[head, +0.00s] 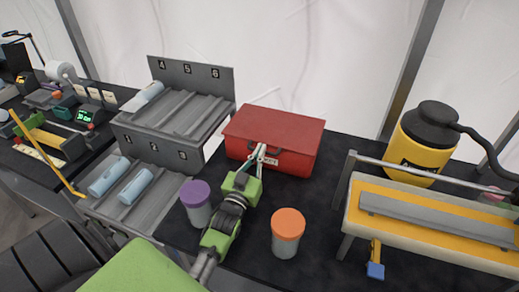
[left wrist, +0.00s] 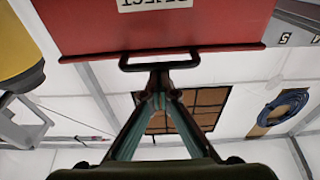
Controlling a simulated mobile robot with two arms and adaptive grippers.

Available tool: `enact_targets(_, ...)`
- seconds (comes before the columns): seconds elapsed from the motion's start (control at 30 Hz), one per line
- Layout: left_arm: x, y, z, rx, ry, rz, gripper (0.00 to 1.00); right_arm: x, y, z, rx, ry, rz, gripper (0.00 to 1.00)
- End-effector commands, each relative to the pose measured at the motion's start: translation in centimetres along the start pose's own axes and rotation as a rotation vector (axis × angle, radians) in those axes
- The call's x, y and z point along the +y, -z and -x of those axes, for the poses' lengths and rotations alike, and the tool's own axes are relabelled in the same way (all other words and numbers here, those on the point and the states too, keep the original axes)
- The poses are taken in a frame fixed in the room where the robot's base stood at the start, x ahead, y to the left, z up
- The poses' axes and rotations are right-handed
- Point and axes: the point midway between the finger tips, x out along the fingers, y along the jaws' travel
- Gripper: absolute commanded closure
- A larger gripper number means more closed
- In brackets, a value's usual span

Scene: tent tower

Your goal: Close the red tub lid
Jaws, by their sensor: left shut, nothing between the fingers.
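The red tub (head: 268,148) stands on the dark table, and its lid (head: 277,121) looks flat on top, down or almost down; a small gap cannot be ruled out. In the left wrist view, which is upside down, the tub's front wall (left wrist: 95,25) carries a white label, with the lid's rim and a black handle (left wrist: 128,61) beyond it. My left gripper (head: 261,150) is at the tub's front by the lid's edge. Its fingertips (left wrist: 160,72) are together and empty, right at the handle; contact is unclear. My right gripper is not in view.
A purple-lidded jar (head: 196,204) and an orange-lidded jar (head: 287,235) stand on either side of my left arm. A grey numbered rack (head: 165,150) is left of the tub. A yellow sealer-like machine (head: 430,225) and a yellow-black canister (head: 424,140) are at right.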

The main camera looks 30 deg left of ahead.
Motion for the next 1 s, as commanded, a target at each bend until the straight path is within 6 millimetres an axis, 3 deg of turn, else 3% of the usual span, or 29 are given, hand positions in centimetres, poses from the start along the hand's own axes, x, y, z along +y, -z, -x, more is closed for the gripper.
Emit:
enact_targets(0.2,0.1,4.3,-2.4,0.011,-0.002,0.0,1.0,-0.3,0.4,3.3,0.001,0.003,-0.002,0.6)
enact_targets(0.27,0.1,2.9,-0.6,0.004,-0.002,0.0,1.0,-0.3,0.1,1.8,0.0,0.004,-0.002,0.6)
enact_targets(0.6,0.0,3.4,6.0,0.012,-0.003,-0.001,1.0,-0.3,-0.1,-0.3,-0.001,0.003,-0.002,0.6)
enact_targets(0.8,0.0,3.7,7.6,0.013,-0.002,-0.001,1.0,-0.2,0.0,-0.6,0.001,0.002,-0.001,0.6)
enact_targets(1.0,0.0,3.9,7.8,0.015,-0.002,-0.001,1.0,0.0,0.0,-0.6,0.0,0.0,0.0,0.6)
